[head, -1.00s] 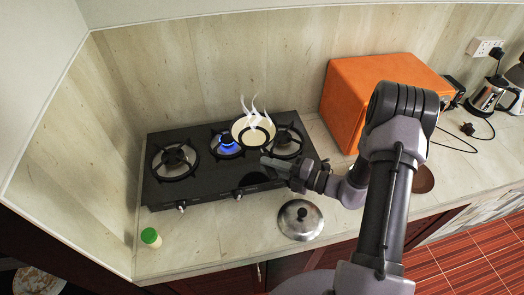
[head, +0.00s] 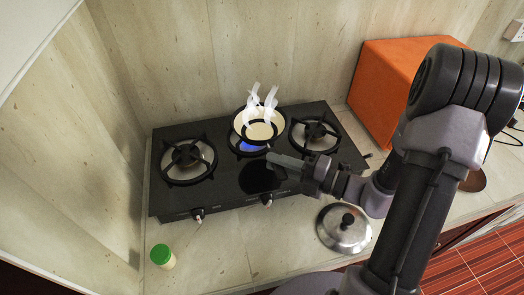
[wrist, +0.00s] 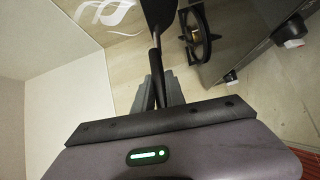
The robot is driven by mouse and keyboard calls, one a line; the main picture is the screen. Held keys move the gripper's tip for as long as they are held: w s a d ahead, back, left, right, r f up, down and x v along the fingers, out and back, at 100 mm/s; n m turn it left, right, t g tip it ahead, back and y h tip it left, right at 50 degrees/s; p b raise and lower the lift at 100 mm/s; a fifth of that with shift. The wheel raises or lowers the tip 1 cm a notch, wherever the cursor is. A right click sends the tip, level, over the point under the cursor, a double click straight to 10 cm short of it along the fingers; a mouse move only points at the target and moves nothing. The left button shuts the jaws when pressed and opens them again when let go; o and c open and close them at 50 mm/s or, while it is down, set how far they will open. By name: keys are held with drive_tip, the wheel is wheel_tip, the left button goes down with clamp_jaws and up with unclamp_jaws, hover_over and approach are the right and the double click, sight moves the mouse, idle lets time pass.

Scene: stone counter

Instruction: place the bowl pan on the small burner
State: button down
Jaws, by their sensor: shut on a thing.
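The bowl pan (head: 257,112), cream inside with a dark rim, is over the middle burner in the head view, with white steam rising from it. The small middle burner (head: 250,147) is lit; its blue flame shows at the pan's near edge. I cannot tell whether the pan touches the grate. My gripper (head: 274,159) is on the near side of the pan. In the wrist view my gripper (wrist: 157,84) is shut on the dark pan handle (wrist: 155,58), with the pan's dark underside or side (wrist: 159,12) beyond it.
The black stove (head: 225,198) also has a left burner (head: 187,158) and a right burner (head: 314,132), both empty. A metal lid (head: 342,232) and a green-capped jar (head: 162,256) lie in front. An orange box (head: 385,85) stands at the right, and the wall is close behind.

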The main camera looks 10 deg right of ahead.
sight(252, 140)
drive_tip(key=w, duration=0.2)
drive_tip(key=w+a, duration=0.1)
drive_tip(key=w, duration=0.2)
drive_tip(key=w+f+b, duration=0.1)
drive_tip(key=w, duration=0.2)
drive_tip(key=shift+a, duration=0.2)
drive_tip(key=shift+f+b, duration=0.7)
drive_tip(key=shift+f, duration=0.95)
drive_tip(key=c, duration=1.4)
unclamp_jaws()
drive_tip(key=shift+f, duration=0.2)
drive_tip(key=shift+c, duration=0.2)
drive_tip(key=shift+o, duration=0.3)
drive_tip(key=shift+r, duration=0.1)
